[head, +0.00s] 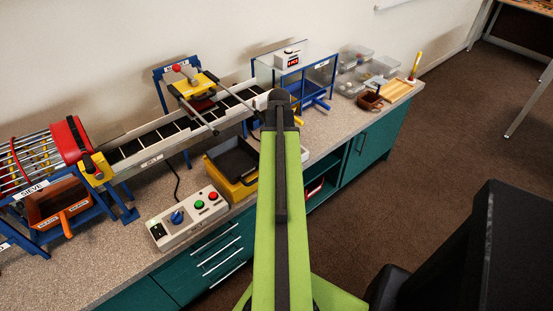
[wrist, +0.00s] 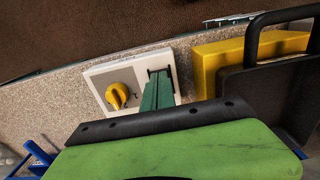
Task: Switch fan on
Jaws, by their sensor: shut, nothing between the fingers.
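In the head view my arm hides this panel. I cannot make out a fan; a blue-framed clear cabinet (head: 322,74) with a small white display box (head: 291,60) stands behind my arm.
A control box (head: 187,217) with a blue knob and green and red buttons lies at the front of the bench. A conveyor (head: 140,148) and red sieve drum (head: 68,140) stand left. A yellow tray (head: 243,190) sits close beside my arm. Clear bins (head: 350,82) stand right.

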